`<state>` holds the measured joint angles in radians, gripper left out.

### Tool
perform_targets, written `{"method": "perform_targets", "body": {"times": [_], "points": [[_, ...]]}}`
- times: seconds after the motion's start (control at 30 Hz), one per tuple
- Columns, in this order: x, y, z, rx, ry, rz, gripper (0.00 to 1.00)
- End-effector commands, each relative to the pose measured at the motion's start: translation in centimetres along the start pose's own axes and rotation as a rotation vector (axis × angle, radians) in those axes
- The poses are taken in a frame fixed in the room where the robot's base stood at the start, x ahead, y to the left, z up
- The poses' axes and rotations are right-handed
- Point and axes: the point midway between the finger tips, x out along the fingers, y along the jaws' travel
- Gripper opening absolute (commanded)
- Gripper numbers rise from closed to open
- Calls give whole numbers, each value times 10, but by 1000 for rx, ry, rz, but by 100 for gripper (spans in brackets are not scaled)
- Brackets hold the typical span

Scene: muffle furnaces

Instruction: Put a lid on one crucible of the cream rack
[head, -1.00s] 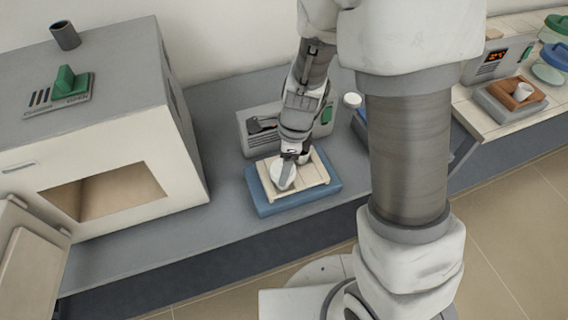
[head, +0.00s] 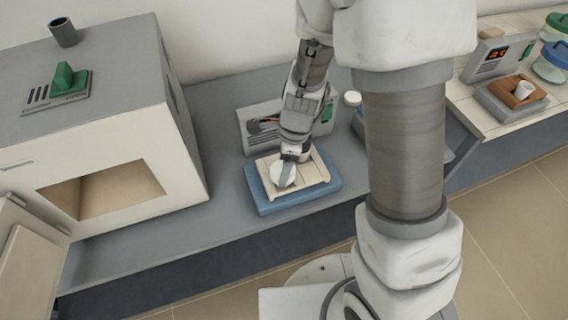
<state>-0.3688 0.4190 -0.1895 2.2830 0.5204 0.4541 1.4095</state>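The cream rack (head: 312,187) lies on a blue block (head: 266,205) on the grey bench, in the middle of the head view. A white round piece (head: 279,180) shows at the rack's left part, under my gripper (head: 286,172). I cannot tell whether this piece is a lid, a crucible or a lid on a crucible. My gripper points down and its fingers overlap the white piece. The fingertips are too small and covered to show whether they are open or shut on it. Other crucibles on the rack cannot be made out.
A large furnace (head: 150,150) with its front opening uncovered stands at left. A grey device (head: 246,132) stands just behind the rack. A small white-topped item (head: 352,99) is to its right. At far right are a scale (head: 505,110) with a white cup (head: 523,90) and lidded jars (head: 552,62).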

Motion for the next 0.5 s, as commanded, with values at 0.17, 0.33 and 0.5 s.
{"method": "perform_targets", "body": {"times": [0.17,0.33,0.5], "points": [[0,0,0,0,0,0,27],[0,0,0,0,0,0,27],[0,0,0,0,0,0,100]]}}
